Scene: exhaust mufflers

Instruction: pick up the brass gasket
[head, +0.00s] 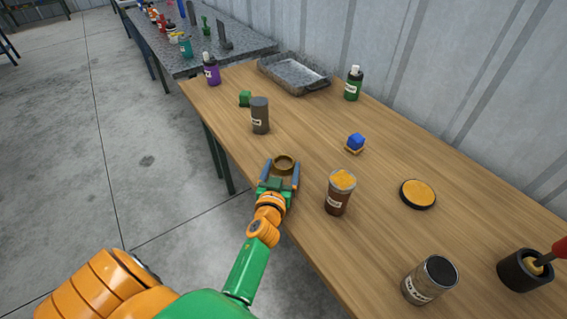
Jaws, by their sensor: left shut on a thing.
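The brass gasket (284,163) is a small brown-gold ring near the front edge of the wooden table. My left gripper (281,170) reaches in from the lower left, and its two blue-grey fingers stand on either side of the ring, shut on it. Whether the ring touches the table or is held just above it, I cannot tell. My right gripper is not in view.
A dark grey can (260,115) and a brown jar (339,192) stand close by on the wooden table (385,255). A metal tray (293,74) lies at the back. Bare table lies right of the gripper.

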